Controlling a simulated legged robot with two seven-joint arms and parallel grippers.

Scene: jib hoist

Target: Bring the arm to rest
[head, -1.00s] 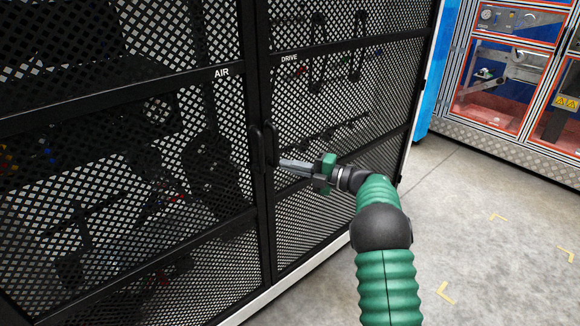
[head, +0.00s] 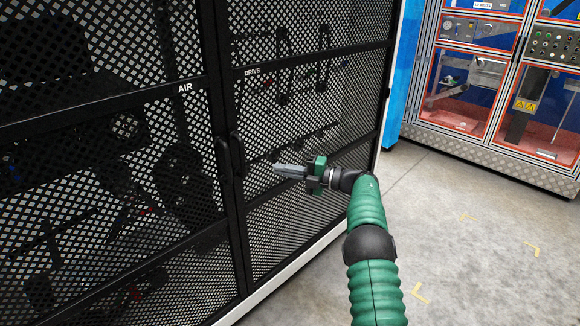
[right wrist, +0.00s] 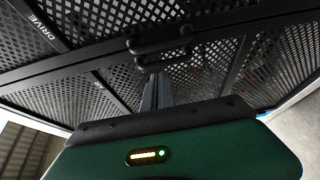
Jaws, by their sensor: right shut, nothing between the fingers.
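My right gripper (head: 277,167) is shut and empty. Its grey fingers point left toward the black mesh cabinet, in front of the DRIVE door (head: 310,120). The tips are a little to the right of the black door handles (head: 230,157), with a gap between in the head view. The right wrist view shows the shut fingers (right wrist: 157,92) with the mesh door behind and a dark handle (right wrist: 160,38) beyond the tips. The AIR door (head: 185,135) is to the left. Both doors look shut. My left gripper is not in view.
A machine with orange-edged windows (head: 465,100) stands at the back right, beside a blue panel (head: 402,70). The grey concrete floor (head: 470,250) with yellow corner marks is clear on the right. Dark parts show dimly behind the mesh.

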